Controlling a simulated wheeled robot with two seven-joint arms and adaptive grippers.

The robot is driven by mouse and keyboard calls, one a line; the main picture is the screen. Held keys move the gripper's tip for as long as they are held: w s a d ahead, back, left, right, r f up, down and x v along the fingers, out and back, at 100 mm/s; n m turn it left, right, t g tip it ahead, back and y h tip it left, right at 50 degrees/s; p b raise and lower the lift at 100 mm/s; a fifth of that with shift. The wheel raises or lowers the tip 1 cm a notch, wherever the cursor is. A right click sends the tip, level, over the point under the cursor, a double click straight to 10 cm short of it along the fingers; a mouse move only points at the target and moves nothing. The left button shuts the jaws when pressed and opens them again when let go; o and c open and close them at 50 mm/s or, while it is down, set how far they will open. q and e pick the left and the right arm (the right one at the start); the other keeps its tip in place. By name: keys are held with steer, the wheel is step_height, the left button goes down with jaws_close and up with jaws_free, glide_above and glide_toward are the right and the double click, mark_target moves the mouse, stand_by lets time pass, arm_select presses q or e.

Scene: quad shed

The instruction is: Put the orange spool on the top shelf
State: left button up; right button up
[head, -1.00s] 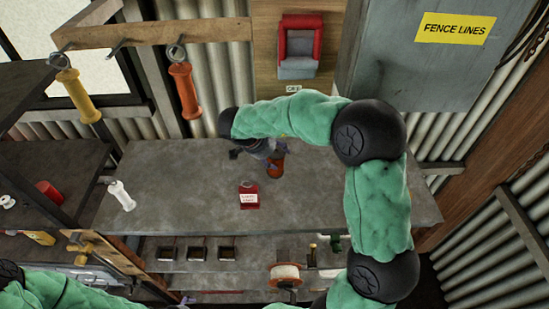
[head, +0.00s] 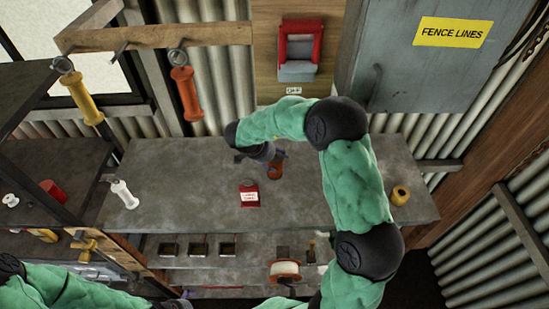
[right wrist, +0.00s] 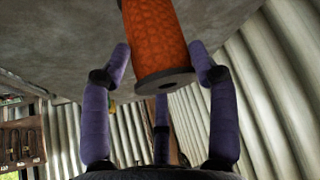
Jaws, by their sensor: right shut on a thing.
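The orange spool (head: 276,171) is above or on the grey workbench, near its back middle. My right gripper (head: 268,158) is shut on it. In the right wrist view the orange spool (right wrist: 155,38) sits between the fingers, its dark end flange toward the palm. I cannot tell whether its far end touches the bench. The top shelf (head: 35,78) is the dark upper board of the rack at the left, seemingly bare where visible. My left arm shows at the lower left; a small part of its gripper (head: 187,295) may show at the bottom edge.
On the workbench (head: 185,208) are a white spool (head: 124,194), a red labelled box (head: 249,194) and a yellow spool (head: 400,195). Yellow and orange-handled tools (head: 186,93) hang from a rail near the rack. A grey cabinet (head: 400,85) stands at right.

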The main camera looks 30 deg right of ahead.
steer(key=o, duration=1.7)
